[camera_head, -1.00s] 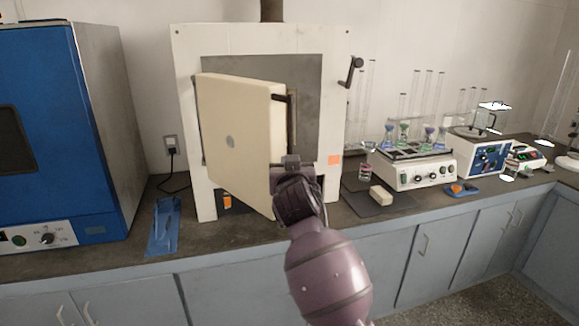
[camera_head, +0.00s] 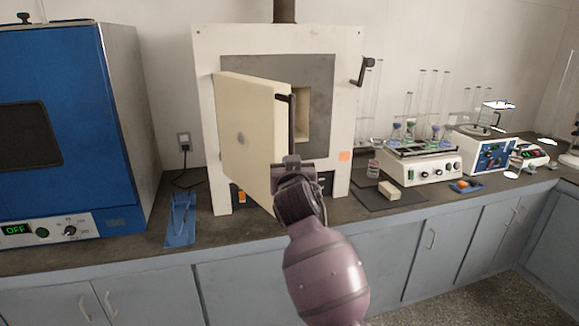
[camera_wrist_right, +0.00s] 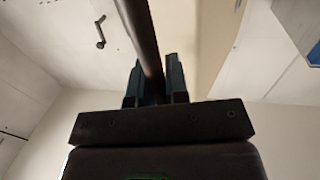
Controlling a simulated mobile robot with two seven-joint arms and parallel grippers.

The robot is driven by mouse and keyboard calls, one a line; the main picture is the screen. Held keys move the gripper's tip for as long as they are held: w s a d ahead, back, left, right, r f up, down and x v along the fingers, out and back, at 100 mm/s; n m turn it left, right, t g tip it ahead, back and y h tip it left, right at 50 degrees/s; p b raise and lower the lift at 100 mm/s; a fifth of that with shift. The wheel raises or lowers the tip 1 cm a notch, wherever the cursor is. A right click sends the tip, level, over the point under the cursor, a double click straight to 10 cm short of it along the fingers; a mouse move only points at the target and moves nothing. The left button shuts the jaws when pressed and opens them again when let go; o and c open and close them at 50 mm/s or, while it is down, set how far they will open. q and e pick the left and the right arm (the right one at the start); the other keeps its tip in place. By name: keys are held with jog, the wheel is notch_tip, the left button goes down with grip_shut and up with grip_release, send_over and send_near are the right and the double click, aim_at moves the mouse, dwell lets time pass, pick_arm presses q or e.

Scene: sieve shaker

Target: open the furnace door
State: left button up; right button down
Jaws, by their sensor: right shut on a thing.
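The furnace (camera_head: 207,120) is a pale cabinet on the bench with a grey front. Its thick cream door (camera_head: 245,130) is hinged at the left and stands partly open, with a lit chamber opening showing behind its right edge. A dark vertical handle bar (camera_head: 292,125) is on the door's free edge. My right gripper (camera_head: 290,163) is at the lower end of this bar. In the right wrist view, the two fingers (camera_wrist_right: 157,84) are shut around the dark bar (camera_wrist_right: 140,35). The left gripper is not in view.
A dark mat (camera_head: 410,196) with a pale block, a shaker (camera_head: 425,172) and glassware stand to the right. A crank latch (camera_head: 361,71) is on the furnace's right side.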

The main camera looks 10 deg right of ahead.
jog(key=shift+d+f, duration=0.2)
jog(key=shift+d, duration=0.05)
jog(key=c, duration=1.4)
grip_release()
jog(key=shift+s, duration=0.1)
jog(key=shift+o, duration=1.3)
jog(key=shift+s+d+r, duration=0.2)
jog(key=shift+w+a, duration=0.15)
jog(key=shift+a, duration=0.15)
